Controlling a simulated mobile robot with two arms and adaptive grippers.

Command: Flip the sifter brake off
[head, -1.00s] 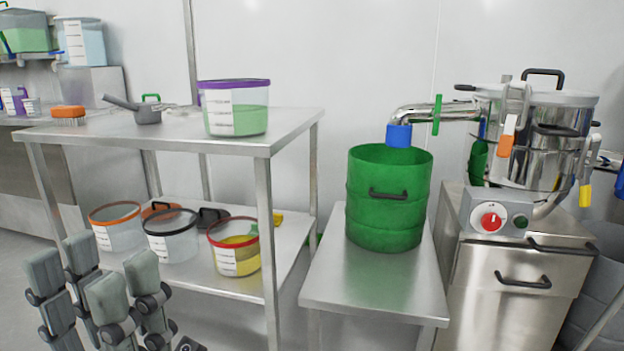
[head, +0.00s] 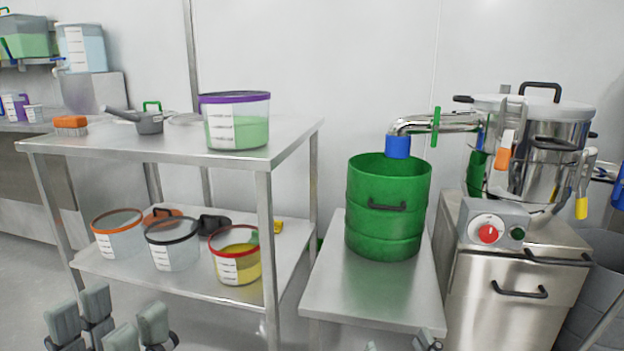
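The sifter (head: 545,150) is a steel drum with a pale lid, at the right on a steel cabinet. Its grey control box (head: 493,222) faces me, with a red knob (head: 488,233) on a pale round plate and a small green button (head: 518,233). Levers with an orange grip (head: 503,160) and a yellow grip (head: 581,208) hang on the drum. I cannot tell which part is the brake. My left gripper (head: 108,322) is open and empty at the bottom left, far from the sifter. My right gripper (head: 405,346) barely shows at the bottom edge.
A green drum (head: 388,215) stands on a low steel table (head: 370,300) under the blue-ended spout (head: 397,146). At the left, a two-level steel table (head: 100,145) holds several tubs, a scoop and a brush. Cabinet handles (head: 520,290) stick out below the control box.

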